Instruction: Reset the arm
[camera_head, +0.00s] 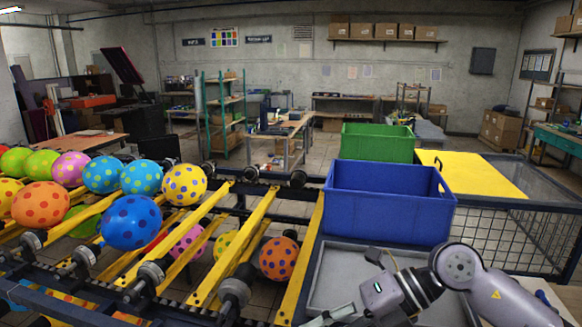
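My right arm comes in from the lower right. Its gripper (335,318) is low over the grey tray (333,272) in front of the blue bin, and its fingers are partly cut off by the bottom edge. I cannot tell whether it is open or shut, and no balloon shows at it. My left arm and gripper are not in view. Polka-dot balloons sit on the yellow rails at the left, including a blue one (131,222), an orange one (40,205) and a yellow one (185,185).
A blue bin (388,210) stands behind the tray, with a green bin (378,145) behind it. A yellow panel (470,173) and a wire mesh fence (500,235) are to the right.

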